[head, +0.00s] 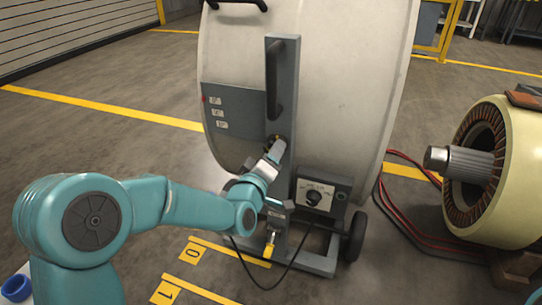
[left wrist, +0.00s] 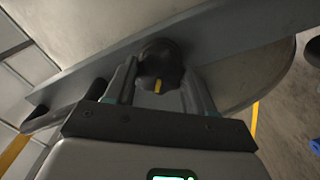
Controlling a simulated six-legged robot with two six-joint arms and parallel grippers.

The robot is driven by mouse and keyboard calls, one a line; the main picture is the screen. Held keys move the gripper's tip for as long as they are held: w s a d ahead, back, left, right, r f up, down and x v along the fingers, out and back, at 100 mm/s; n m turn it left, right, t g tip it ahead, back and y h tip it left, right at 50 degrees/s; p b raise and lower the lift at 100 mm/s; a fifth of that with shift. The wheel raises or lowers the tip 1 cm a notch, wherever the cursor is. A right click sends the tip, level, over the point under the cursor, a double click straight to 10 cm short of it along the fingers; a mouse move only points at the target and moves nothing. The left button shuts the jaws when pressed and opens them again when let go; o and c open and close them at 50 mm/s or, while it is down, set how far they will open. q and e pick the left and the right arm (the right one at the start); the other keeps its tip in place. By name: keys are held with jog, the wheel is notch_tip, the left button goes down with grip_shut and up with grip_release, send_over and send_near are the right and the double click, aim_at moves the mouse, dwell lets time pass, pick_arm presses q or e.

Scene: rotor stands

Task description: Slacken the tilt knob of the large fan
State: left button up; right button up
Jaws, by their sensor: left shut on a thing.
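The large fan (head: 330,75) is a cream drum on a grey wheeled frame in the middle of the head view. Its tilt knob (left wrist: 160,64) is dark and rounded with a yellow mark, on the grey upright bar (left wrist: 100,72). My left gripper (left wrist: 160,85) has a finger on each side of the knob and is shut on it. In the head view the left gripper (head: 277,150) reaches the upright below the black handle (head: 273,80), and it mostly hides the knob. My right gripper is not in view.
A control box (head: 322,194) with a dial sits low on the fan frame, right of my left wrist. A black wheel (head: 354,237) and a hanging cable are near it. A large motor part (head: 510,170) stands at right, with red and black cables on the floor.

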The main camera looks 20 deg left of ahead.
pick_arm(q)
jog(key=n, duration=1.1)
jog(key=shift+r+n, duration=0.1)
jog(key=shift+n, duration=0.3)
dwell(0.4)
jog(key=o, duration=1.1)
jog(key=shift+c, duration=0.2)
